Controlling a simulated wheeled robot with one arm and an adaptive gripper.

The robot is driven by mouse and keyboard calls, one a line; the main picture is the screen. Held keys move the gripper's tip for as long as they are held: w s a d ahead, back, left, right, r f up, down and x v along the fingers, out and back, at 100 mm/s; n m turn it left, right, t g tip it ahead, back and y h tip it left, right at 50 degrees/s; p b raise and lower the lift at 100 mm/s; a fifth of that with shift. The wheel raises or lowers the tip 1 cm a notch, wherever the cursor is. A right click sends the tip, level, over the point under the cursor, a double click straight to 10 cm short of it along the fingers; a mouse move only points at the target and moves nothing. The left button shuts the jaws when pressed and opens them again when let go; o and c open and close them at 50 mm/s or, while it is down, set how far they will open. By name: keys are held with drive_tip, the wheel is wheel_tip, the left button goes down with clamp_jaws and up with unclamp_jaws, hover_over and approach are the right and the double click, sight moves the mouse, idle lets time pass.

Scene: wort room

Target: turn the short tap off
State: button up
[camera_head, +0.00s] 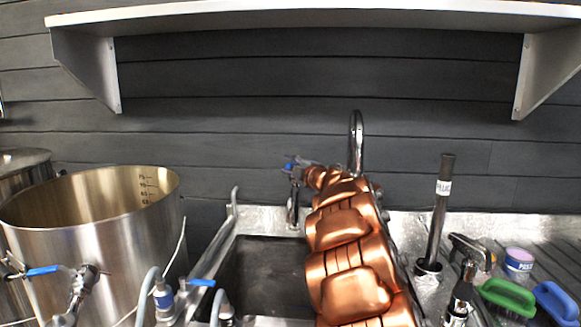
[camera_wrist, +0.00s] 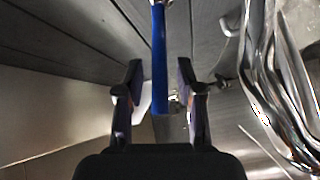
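The short tap (camera_head: 292,208) stands at the back left of the sink, a small chrome spout with a blue lever. The blue lever (camera_wrist: 159,60) shows large in the wrist view, running down between the fingers of my gripper (camera_wrist: 159,88). My gripper is open, with a gap on each side of the lever, and neither finger appears to touch it. In the head view my gripper (camera_head: 303,171) is at the short tap's top, and my copper-coloured arm hides part of the sink and what lies behind it.
A tall chrome gooseneck tap (camera_head: 356,140) rises just right of my gripper. The steel sink (camera_head: 262,272) lies below. A large steel pot (camera_head: 95,235) with blue-handled valves stands left. A dark-handled tool, a chrome tap head and brushes are right. A white shelf (camera_head: 310,14) hangs above.

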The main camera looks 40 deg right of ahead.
idle(0.3)
drive_tip(key=s, duration=0.7)
drive_tip(key=shift+s+a, duration=0.15)
drive_tip(key=shift+s, duration=0.15)
drive_tip(key=shift+c, duration=0.2)
